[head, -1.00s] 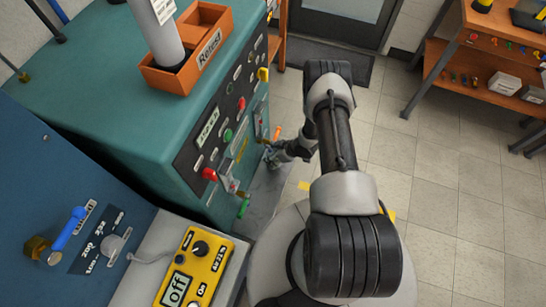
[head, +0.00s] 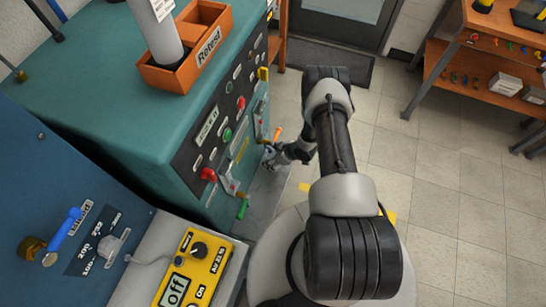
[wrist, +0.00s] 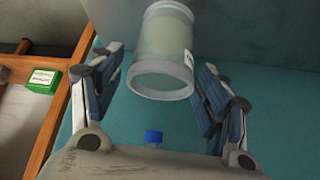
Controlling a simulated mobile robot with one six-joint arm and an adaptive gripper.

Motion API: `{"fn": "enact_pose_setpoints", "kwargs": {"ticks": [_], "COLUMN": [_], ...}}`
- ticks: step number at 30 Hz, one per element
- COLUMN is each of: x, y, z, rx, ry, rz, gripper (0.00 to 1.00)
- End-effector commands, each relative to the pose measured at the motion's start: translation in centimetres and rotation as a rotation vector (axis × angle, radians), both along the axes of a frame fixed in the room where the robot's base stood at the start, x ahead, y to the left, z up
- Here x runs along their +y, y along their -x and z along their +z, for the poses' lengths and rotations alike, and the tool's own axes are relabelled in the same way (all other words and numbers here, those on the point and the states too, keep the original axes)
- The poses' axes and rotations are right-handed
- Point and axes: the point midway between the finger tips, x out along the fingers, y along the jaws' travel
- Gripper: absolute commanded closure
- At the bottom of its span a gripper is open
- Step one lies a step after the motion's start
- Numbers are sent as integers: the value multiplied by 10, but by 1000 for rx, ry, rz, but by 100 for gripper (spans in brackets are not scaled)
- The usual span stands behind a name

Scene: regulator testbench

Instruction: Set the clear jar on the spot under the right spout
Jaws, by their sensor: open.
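The clear jar (wrist: 160,62), a pale translucent cylinder with a white label at its side, is in the upper middle of the wrist view. My gripper (wrist: 160,75) is open, with one finger on each side of the jar. A gap shows on the left; on the right the finger is close, and I cannot tell whether it touches. In the head view my gripper (head: 270,157) is small, low beside the teal cabinet's front; the jar cannot be made out there. The right spout and the spot under it cannot be clearly identified.
The teal cabinet (head: 105,75) carries an orange tray (head: 172,82) and a front panel with red knobs. Orange (head: 278,133) and green (head: 243,208) handles stick out near my gripper. A yellow meter (head: 190,272) is at lower left. Open tiled floor (head: 450,180) lies right.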

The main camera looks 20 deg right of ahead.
Motion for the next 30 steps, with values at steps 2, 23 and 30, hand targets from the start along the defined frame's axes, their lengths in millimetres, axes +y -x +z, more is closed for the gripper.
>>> {"fn": "enact_pose_setpoints", "kwargs": {"ticks": [2, 23, 30], "x": [0, -32, -43], "y": [0, 48, 45], "z": [0, 95, 117], "rx": [0, 0, 0], "ry": [0, 1, 25], "rz": [0, -3, -6], "gripper": [31, 31, 31]}}
